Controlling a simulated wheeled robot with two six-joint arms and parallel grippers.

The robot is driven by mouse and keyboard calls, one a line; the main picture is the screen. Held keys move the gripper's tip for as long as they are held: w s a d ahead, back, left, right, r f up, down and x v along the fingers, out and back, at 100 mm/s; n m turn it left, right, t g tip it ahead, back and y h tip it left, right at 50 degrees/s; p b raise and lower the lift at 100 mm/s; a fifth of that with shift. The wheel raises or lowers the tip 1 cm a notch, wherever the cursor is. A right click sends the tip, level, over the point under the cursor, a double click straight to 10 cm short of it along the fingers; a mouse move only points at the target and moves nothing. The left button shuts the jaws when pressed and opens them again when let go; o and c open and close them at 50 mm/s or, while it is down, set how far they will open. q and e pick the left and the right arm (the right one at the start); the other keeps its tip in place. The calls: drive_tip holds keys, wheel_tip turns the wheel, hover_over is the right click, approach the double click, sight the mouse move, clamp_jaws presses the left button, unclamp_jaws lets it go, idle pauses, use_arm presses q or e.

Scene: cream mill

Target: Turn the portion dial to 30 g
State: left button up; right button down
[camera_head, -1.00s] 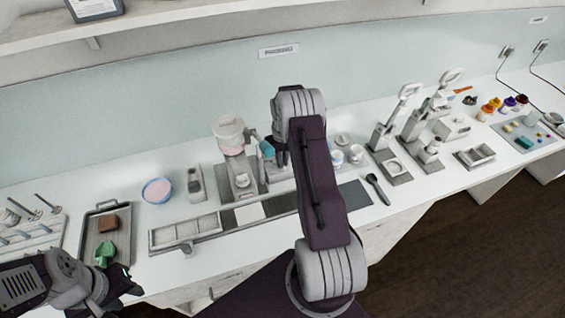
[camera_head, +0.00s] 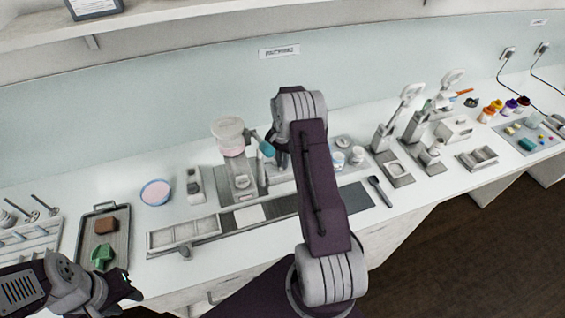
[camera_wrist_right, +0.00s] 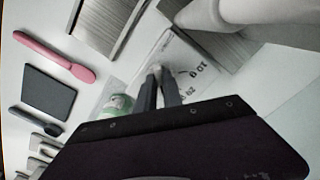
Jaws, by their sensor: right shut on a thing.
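The mill (camera_head: 238,172) stands on the counter left of my right arm, with a cup of pink stuff on top and a teal-ended handle (camera_head: 266,149) on its right. The portion dial's white scale plate (camera_wrist_right: 188,62) shows in the right wrist view, with printed numbers, some reading like 10 and 20. My right gripper (camera_wrist_right: 158,76) is shut on a small pale knob at the dial's plate. The fingers hide most of the knob, so its exact setting cannot be read. In the head view my right arm hides the dial. My left gripper (camera_head: 131,287) is open and empty near the counter's front edge.
A tray (camera_head: 122,236) with a brown block and a green piece lies at the left, beside a bowl (camera_head: 156,192) of pink stuff. A sectioned tray (camera_head: 184,234) lies in front of the mill. Two lever presses (camera_head: 392,150) stand right of my arm.

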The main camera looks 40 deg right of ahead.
drive_tip(key=shift+w+d+r+m, duration=0.15)
drive_tip(key=shift+w+r+m, duration=0.1)
drive_tip(key=shift+m, duration=0.25)
drive_tip(key=c, duration=1.5)
unclamp_jaws()
drive_tip(key=shift+c, duration=0.2)
drive_tip(key=shift+o, duration=0.3)
drive_tip(key=shift+s+f, duration=0.1)
drive_tip(key=shift+s, duration=0.05)
drive_tip(key=shift+f, duration=0.1)
